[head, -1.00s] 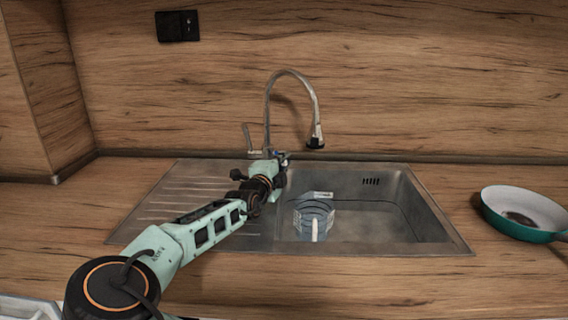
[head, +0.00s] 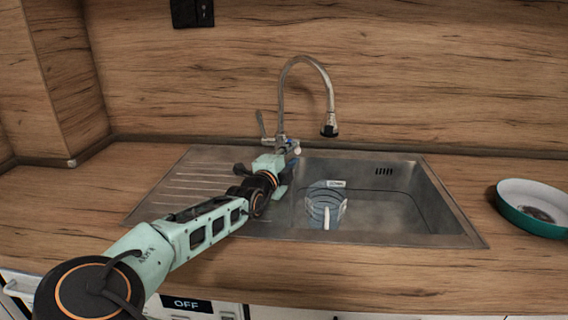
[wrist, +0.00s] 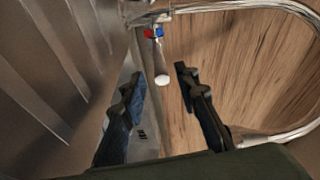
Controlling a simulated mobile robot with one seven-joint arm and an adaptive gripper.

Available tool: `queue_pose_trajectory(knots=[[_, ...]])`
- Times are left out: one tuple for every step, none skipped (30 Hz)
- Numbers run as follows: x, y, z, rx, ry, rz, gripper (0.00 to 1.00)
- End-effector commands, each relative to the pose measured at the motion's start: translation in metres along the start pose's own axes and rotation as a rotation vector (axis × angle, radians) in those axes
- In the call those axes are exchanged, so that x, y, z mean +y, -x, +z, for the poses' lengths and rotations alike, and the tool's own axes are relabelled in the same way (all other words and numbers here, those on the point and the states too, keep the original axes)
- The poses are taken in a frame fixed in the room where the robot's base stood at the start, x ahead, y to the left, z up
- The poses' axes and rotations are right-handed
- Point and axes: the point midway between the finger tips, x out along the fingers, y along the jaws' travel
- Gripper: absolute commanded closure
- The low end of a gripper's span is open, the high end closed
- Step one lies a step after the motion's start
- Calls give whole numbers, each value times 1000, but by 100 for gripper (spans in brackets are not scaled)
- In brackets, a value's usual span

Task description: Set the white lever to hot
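The tap (head: 281,100) is a tall chrome gooseneck at the back edge of the sink. In the wrist view, the white lever (wrist: 161,72) is a short rod with a rounded white end, below a red and blue marker (wrist: 153,33) on the tap body. My gripper (wrist: 160,88) is open, with one dark finger on each side of the lever's end. I see gaps on both sides; contact is not visible. In the head view my gripper (head: 284,166) is at the tap base and mostly hides the lever.
A thin metal handle (head: 262,124) stands left of the tap. The steel sink (head: 385,222) holds a clear, bluish item (head: 326,198) with a white stick-like part. A teal pan (head: 530,224) is on the right counter. The ribbed drainboard (head: 190,180) is clear.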

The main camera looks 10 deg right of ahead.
Motion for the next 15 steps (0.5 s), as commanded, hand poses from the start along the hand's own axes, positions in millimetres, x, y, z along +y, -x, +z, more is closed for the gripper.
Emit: queue_pose_trajectory(knots=[[0,11,2,-3,-1,0,71],[0,17,1,-2,-1,0,71],[0,24,1,-3,0,0,71],[0,29,1,-2,-1,0,71],[0,34,1,-2,-1,-1,71],[0,40,1,-2,0,0,71],[0,44,1,-2,-1,0,71],[0,48,1,-2,-1,0,71],[0,53,1,-2,0,0,71],[0,56,0,0,0,0,71],[0,59,0,-1,0,-1,71],[0,62,0,-1,-1,-1,71],[0,64,0,0,-1,0,71],[0,65,0,0,0,0,71],[0,67,0,0,1,0,71]])
